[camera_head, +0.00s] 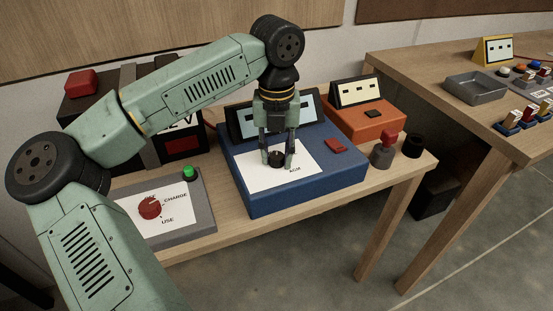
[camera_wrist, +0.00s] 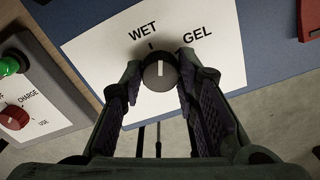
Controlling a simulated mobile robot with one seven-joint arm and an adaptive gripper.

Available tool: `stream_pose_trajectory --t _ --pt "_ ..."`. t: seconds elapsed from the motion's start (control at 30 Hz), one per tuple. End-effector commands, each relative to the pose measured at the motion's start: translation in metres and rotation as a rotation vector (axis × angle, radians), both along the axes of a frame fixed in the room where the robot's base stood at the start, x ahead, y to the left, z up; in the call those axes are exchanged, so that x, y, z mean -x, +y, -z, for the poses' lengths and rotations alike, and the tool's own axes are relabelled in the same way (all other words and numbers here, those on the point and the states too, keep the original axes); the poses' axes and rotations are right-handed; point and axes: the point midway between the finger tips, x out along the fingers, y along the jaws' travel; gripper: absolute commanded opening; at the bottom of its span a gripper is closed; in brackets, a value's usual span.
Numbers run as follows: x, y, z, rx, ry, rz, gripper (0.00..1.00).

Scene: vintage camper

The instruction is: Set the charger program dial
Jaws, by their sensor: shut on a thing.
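The charger is a blue box (camera_head: 310,190) on the wooden bench, with a white label plate (camera_head: 262,181) on top. A black round dial (camera_head: 277,159) stands on that plate; it also shows in the wrist view (camera_wrist: 160,72) with a white pointer line on its face. WET and GEL are printed above the dial in the wrist view; a further label, apparently AGM, shows in the head view. My gripper (camera_head: 276,155) points down from above, its fingers (camera_wrist: 160,66) shut on the dial's two sides. A black tick is visible beside the dial, toward WET.
A grey box with a red CHARGE/USE knob (camera_head: 150,208) and green button (camera_head: 189,173) stands left. An orange box (camera_head: 364,119) is behind right. Red-topped (camera_head: 387,143) and black (camera_head: 413,146) pieces sit by the bench's right end. A second table (camera_head: 420,80) is right.

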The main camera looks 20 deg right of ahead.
Motion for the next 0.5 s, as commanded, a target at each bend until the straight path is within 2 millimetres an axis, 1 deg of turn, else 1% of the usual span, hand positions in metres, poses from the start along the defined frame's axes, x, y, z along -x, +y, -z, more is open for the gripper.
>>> stream_pose_trajectory --t 0.03,0.5 --pt "-0.0005 -0.0006 0.0030 0.001 -0.004 0.042 0.01" --pt "-0.0001 -0.0008 0.0011 0.002 -0.002 0.489 0.01"
